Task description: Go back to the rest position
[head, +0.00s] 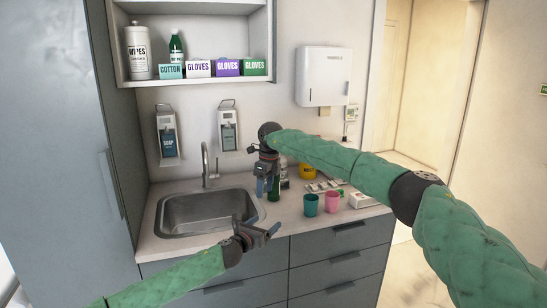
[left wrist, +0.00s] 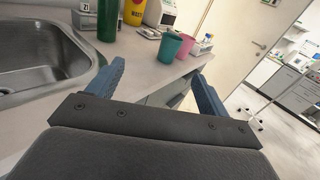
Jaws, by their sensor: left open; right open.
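My left gripper (head: 262,230) is open and empty in the head view, in front of the counter's front edge, to the right of the sink. Its two blue fingers (left wrist: 150,85) show spread apart in the left wrist view, with only the counter edge and drawer front between them. My right gripper (head: 265,186) is open above the counter, beside the sink's right end. A green bottle (head: 274,190) stands close to its fingers; I cannot tell if they touch. The green bottle also shows in the left wrist view (left wrist: 107,18).
A steel sink (head: 205,212) with a faucet (head: 206,165) is set in the counter (head: 290,218). A teal cup (head: 310,205) and a pink cup (head: 332,201) stand near the front edge. A yellow container (head: 307,171) is behind. A tall grey cabinet (head: 60,150) stands left.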

